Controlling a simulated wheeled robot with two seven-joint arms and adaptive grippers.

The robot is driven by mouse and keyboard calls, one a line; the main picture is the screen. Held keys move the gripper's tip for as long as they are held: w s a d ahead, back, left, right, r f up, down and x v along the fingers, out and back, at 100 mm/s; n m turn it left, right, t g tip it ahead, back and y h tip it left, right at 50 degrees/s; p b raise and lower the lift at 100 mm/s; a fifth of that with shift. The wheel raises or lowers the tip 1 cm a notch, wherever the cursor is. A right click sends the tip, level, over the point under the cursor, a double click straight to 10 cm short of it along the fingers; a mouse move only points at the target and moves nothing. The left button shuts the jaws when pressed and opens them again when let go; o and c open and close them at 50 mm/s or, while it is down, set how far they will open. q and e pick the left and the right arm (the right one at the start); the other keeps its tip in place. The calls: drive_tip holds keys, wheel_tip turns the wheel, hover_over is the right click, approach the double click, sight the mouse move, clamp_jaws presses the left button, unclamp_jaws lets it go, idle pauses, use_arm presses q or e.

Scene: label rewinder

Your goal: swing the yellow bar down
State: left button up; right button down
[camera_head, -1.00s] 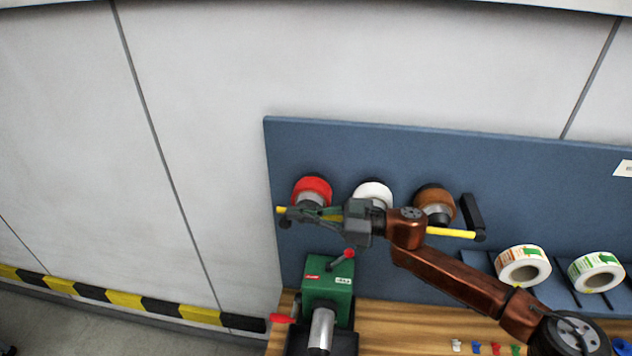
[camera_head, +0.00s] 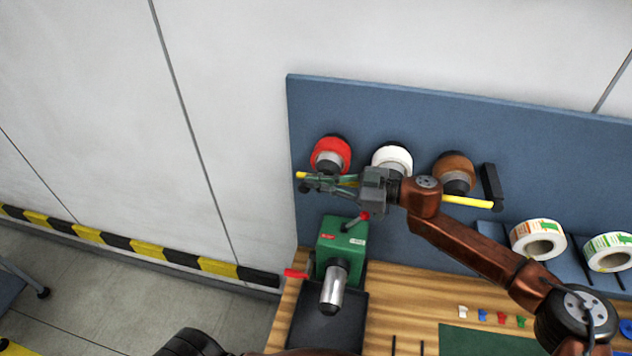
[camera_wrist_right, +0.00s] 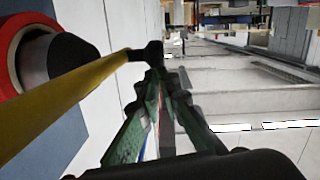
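The yellow bar (camera_head: 468,201) runs roughly level across the blue panel, in front of the rolls, with its right end at a black arm (camera_head: 491,187). Part of it is hidden behind my right gripper (camera_head: 316,182). That gripper is near the bar's left end, its fingers pointing left along the bar. In the right wrist view, the bar (camera_wrist_right: 65,95) passes left of the fingers to a dark end piece (camera_wrist_right: 147,53) close to the fingertips. The green fingers (camera_wrist_right: 163,82) converge with no bar visible between them; contact is unclear. My left gripper is out of view.
Red (camera_head: 330,155), white (camera_head: 392,160) and brown (camera_head: 455,172) rolls are on the blue panel (camera_head: 400,112). A green machine (camera_head: 340,240) with red-tipped handles stands below my gripper on the wooden table (camera_head: 400,312). Label rolls (camera_head: 538,240) sit right. Open floor lies left.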

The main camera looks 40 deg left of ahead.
drive_tip(key=w+d+r, duration=0.2)
drive_tip(key=d+r, duration=0.2)
drive_tip(key=d, duration=0.6)
drive_tip(key=shift+w+d+r+b, duration=0.15)
drive_tip(key=shift+w+r+b, duration=0.2)
drive_tip(key=shift+w+b, duration=0.05)
